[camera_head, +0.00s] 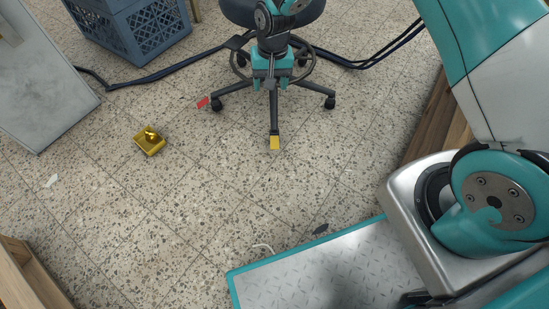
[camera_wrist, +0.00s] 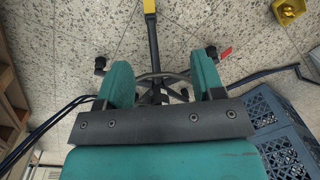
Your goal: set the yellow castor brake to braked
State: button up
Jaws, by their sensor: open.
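The yellow castor brake (camera_head: 275,143) is a small yellow tab at the end of the stool leg that points toward me. It also shows at the top edge of the wrist view (camera_wrist: 149,6), partly cut off. Whether its tab is up or pressed down is too small to tell. My gripper (camera_head: 272,83) is open and empty, in front of the stool's column and beyond the yellow tab in the head view. In the wrist view the two teal fingers (camera_wrist: 164,72) stand wide apart, with the stool base behind them.
The stool seat (camera_head: 240,12) hangs above its dark legs and foot ring. A blue crate (camera_head: 135,30) and dark cables (camera_head: 165,77) are at the back.

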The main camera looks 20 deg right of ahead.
jog(key=m+b, duration=0.1)
jog(key=b, duration=0.4)
send_over(275, 148)
notch_tip(275, 148, down, 16)
jog(key=shift+h, duration=0.4)
notch_tip(275, 148, down, 17)
jog(key=b, duration=0.9)
jog(key=shift+r+b, duration=0.15)
jog(key=shift+b, duration=0.25)
jog(key=shift+c, duration=0.3)
